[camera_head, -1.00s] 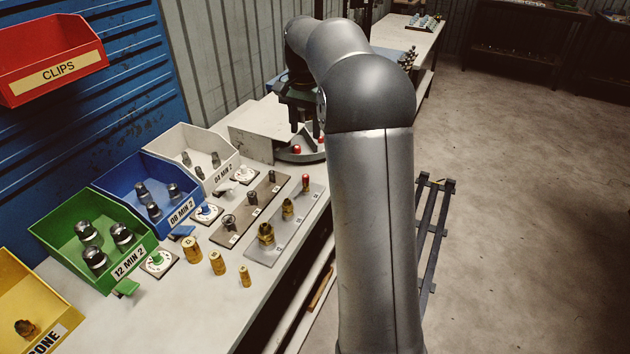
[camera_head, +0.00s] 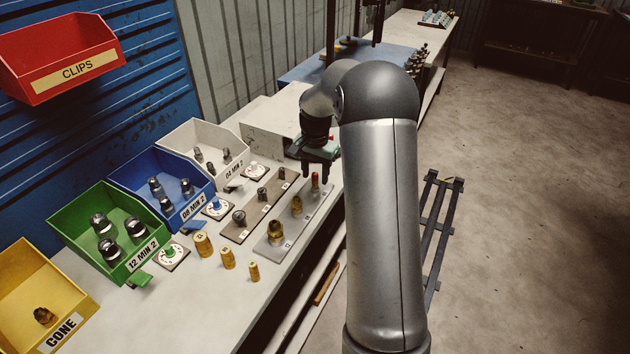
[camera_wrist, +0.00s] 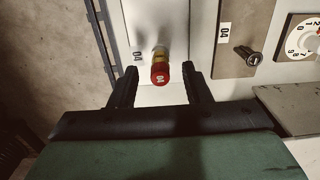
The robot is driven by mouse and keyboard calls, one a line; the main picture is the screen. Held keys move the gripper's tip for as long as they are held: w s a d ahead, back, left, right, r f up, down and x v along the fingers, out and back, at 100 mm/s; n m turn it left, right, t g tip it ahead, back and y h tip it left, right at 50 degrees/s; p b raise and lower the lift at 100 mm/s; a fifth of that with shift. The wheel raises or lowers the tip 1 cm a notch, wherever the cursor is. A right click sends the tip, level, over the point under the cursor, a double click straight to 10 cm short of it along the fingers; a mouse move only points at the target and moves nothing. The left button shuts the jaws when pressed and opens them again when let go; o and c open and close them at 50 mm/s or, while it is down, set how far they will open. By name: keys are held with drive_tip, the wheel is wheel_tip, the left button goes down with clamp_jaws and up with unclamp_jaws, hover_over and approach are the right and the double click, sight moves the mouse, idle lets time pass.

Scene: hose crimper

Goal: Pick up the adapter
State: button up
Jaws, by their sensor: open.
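The adapter between my fingers is a small brass fitting with a red cap marked 04 (camera_wrist: 160,72). It stands on the small end of a light grey plate (camera_wrist: 155,20), by an 04 label. In the head view, the red-capped adapter (camera_head: 315,182) stands at the plate's far end, beyond two larger brass fittings, the middle one (camera_head: 297,205) and the biggest (camera_head: 276,232). My gripper (camera_head: 317,170) is open and hangs over the red-capped adapter. In the wrist view, the two black fingers (camera_wrist: 160,85) lie on either side of it, with gaps.
A brown plate (camera_head: 240,232) with dark fittings lies left of the grey plate. Loose brass pieces (camera_head: 203,243) stand nearer. White (camera_head: 235,170), blue (camera_head: 185,205), green (camera_head: 140,262) and yellow (camera_head: 62,330) bins line the wall side. The bench's edge is close on the right.

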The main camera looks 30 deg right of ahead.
drive_tip(key=shift+f, duration=1.05)
clamp_jaws()
